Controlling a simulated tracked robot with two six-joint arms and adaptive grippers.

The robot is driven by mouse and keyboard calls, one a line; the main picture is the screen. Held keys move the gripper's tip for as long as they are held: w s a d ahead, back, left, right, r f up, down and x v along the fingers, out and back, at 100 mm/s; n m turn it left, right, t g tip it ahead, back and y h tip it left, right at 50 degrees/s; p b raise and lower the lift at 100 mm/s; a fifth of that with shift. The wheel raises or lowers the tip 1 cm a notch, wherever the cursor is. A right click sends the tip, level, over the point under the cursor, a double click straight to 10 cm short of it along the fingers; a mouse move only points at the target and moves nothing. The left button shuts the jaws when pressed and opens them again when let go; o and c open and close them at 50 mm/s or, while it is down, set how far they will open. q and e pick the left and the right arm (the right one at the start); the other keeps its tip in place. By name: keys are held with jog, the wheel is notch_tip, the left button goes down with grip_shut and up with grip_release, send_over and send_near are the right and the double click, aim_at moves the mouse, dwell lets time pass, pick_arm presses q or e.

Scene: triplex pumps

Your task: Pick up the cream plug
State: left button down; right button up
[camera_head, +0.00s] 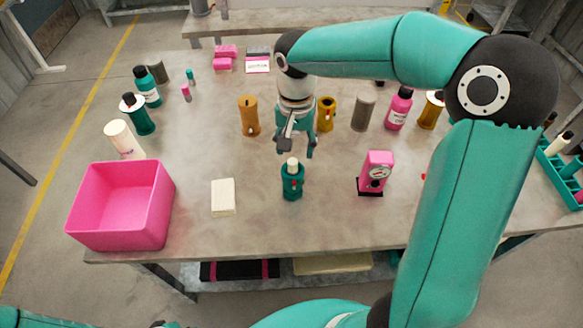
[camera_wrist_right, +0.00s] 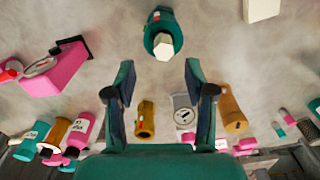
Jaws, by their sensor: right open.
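The cream plug (camera_head: 292,163) stands upright in the top of a teal cylindrical body (camera_head: 292,186) near the front middle of the table. How deep it sits cannot be told. In the right wrist view the plug (camera_wrist_right: 164,46) shows as a pale faceted end, centred beyond the fingertips. My right gripper (camera_head: 297,150) points down, just behind and above the plug in the head view. In the right wrist view my right gripper (camera_wrist_right: 160,76) is open, with nothing between its fingers. My left gripper is not in view.
A pink bin (camera_head: 155,205) and a cream block (camera_head: 223,197) are to the left. A pink gauge unit (camera_head: 376,172) stands to the right. Orange (camera_head: 249,116) and mustard (camera_head: 326,120) cylinders stand behind. The table (camera_head: 325,222) is bare around the teal body.

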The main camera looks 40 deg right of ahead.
aim_at(292, 161)
jog(key=shift+w+a+f+p, duration=0.15)
jog(key=shift+f+p, duration=0.1)
jog(key=shift+f, duration=1.15)
jog(key=shift+s+a+f+p, duration=0.1)
jog(key=shift+a+f+p, duration=0.1)
jog(key=shift+f, duration=1.15)
grip_shut()
